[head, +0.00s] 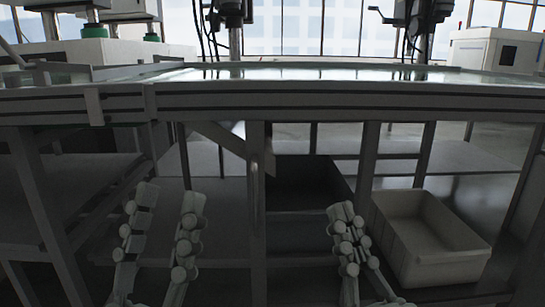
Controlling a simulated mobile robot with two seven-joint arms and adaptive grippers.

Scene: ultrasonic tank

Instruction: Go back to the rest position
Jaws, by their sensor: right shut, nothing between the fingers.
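My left gripper (170,198) is at the lower left of the head view, with its two grey fingers pointing up and spread well apart. Nothing shows between them. My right gripper (345,211) is at the lower middle, with its fingers together and nothing held. Both grippers appear in front of the bench, below the level of its top edge in the picture. The lower ends of both grippers run out of the bottom of the frame.
A long metal-framed bench (330,103) spans the view, its top seen nearly edge-on. A light grey bin (455,258) is low down, right of my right gripper. Bench legs and shelves are behind the grippers. Machines, including a white cabinet (490,50), stand beyond the bench.

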